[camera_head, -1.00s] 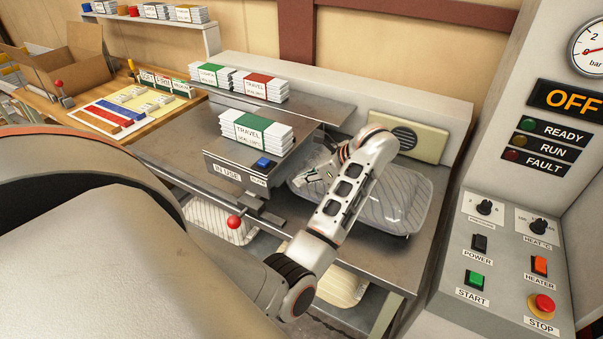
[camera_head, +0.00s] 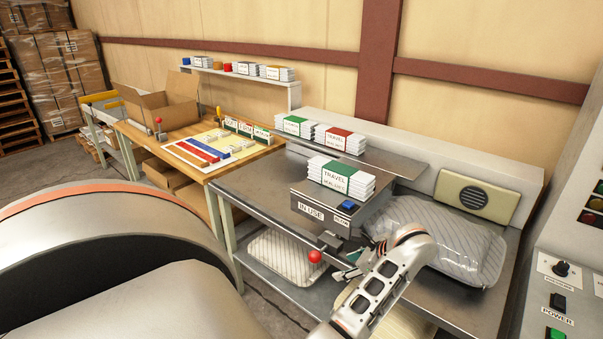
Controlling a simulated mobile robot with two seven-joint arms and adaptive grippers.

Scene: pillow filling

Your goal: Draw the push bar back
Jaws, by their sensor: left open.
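A red ball knob (camera_head: 314,256) stands at the front edge of the steel bench, below and in front of the grey box labelled IN USE (camera_head: 325,205). A dark metal fitting (camera_head: 331,241) is beside the knob at the bench edge. I cannot tell clearly which part is the push bar. My right gripper is not in view.
A clear-wrapped pillow (camera_head: 455,240) lies on the bench (camera_head: 255,185) to the right. White packs (camera_head: 341,178) sit on the box. A striped pillow (camera_head: 285,256) lies on the shelf below. A control panel (camera_head: 568,275) stands at right.

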